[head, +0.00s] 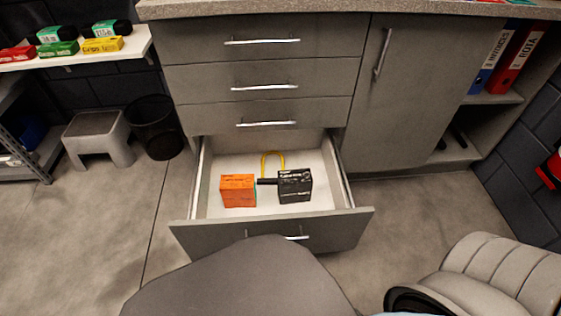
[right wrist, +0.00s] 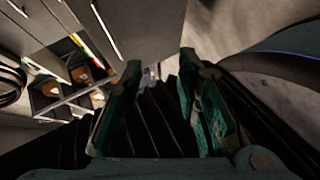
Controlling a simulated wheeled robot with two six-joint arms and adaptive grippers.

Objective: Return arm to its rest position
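My right gripper (right wrist: 160,66) shows in the right wrist view. Its two green-padded fingers stand apart, with nothing visible held between them. Dark ribbed shapes and a grey drawer front lie beyond the fingers. Neither gripper shows in the head view, and my left gripper is in no view.
The bottom drawer (head: 340,228) stands pulled out, holding an orange box (head: 237,190), a black box (head: 296,186) and a yellow loop (head: 272,157). The cabinet door (head: 400,95) is shut. A bin (head: 155,127) and step stool (head: 98,138) stand left. Floor at left is clear.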

